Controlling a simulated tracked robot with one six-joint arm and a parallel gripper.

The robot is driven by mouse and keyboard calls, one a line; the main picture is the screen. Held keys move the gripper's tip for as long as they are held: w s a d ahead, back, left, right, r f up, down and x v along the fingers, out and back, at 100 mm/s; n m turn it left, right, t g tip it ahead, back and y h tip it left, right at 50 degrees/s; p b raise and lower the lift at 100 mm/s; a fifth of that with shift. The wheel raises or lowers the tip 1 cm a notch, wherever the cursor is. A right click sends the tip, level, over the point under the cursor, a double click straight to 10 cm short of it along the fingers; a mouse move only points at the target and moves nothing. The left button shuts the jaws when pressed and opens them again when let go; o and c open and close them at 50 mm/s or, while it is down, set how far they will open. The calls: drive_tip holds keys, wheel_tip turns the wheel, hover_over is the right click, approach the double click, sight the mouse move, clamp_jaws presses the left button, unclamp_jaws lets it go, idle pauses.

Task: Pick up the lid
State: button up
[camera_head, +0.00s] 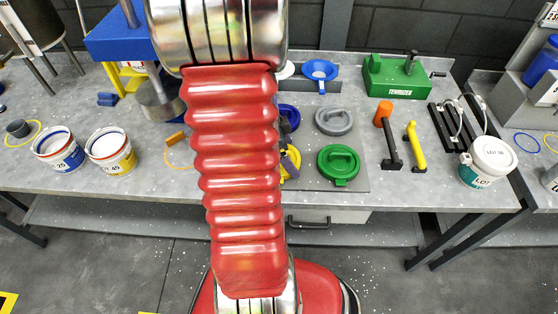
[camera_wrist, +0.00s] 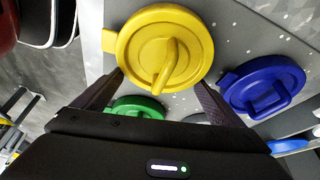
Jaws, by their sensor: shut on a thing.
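The yellow lid (camera_wrist: 140,45), round with a raised bar handle and a side tab, fills the top middle of the wrist view. My gripper (camera_wrist: 162,82) has a dark finger at each side of its near rim and is shut on it. I cannot tell whether the lid is clear of the board. A blue lid (camera_wrist: 262,77) lies to the right in the wrist view. A green lid (camera_wrist: 137,103) is partly hidden behind my gripper.
A grey lid (camera_head: 333,121) and the green lid (camera_head: 339,160) lie on a grey board. Two open pails (camera_head: 110,150) stand left.

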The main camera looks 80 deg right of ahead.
drive_tip(key=shift+c, duration=0.6)
wheel_tip(320, 180, up, 10)
idle(0.4)
drive_tip(key=shift+s, duration=0.1)
idle(0.4)
